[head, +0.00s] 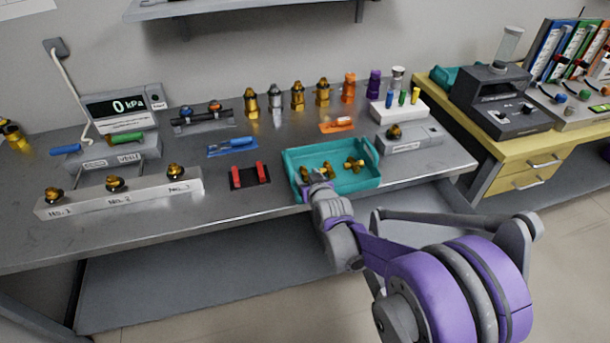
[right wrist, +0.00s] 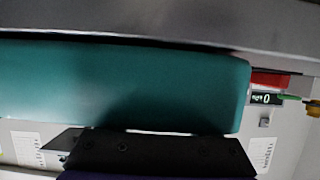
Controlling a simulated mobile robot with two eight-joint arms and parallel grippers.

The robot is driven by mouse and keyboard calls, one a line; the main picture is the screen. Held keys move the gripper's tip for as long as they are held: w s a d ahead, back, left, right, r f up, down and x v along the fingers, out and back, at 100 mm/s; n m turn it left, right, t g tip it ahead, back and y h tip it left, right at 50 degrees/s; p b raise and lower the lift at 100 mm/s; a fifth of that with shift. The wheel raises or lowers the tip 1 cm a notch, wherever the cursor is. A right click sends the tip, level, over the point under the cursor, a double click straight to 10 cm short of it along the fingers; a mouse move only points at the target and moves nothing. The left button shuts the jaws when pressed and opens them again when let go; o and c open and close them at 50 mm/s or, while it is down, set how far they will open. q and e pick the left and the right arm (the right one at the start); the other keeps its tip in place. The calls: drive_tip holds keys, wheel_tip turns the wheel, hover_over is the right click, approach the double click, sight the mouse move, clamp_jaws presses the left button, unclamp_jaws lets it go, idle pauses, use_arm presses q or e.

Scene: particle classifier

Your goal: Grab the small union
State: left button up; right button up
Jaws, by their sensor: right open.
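Several small brass fittings (head: 354,165) lie in the teal tray (head: 365,183) near the table's front edge. I cannot tell which of them is the small union. My right gripper (head: 317,176) is at the tray's front left, over its near wall, close to the fittings on the left side. It is open, and the head view shows nothing clearly between its fingers. In the right wrist view a teal wall of the tray (right wrist: 120,85) fills much of the picture, and no fitting can be made out there. My left gripper is not in view.
Left of the tray stands a black holder with red blocks (head: 249,176). Behind the tray lies an orange piece (head: 338,125). A grey device (head: 410,140) stands close on the right. A long block with brass fittings (head: 140,192) is at the front left.

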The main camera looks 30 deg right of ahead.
clamp_jaws()
idle(0.3)
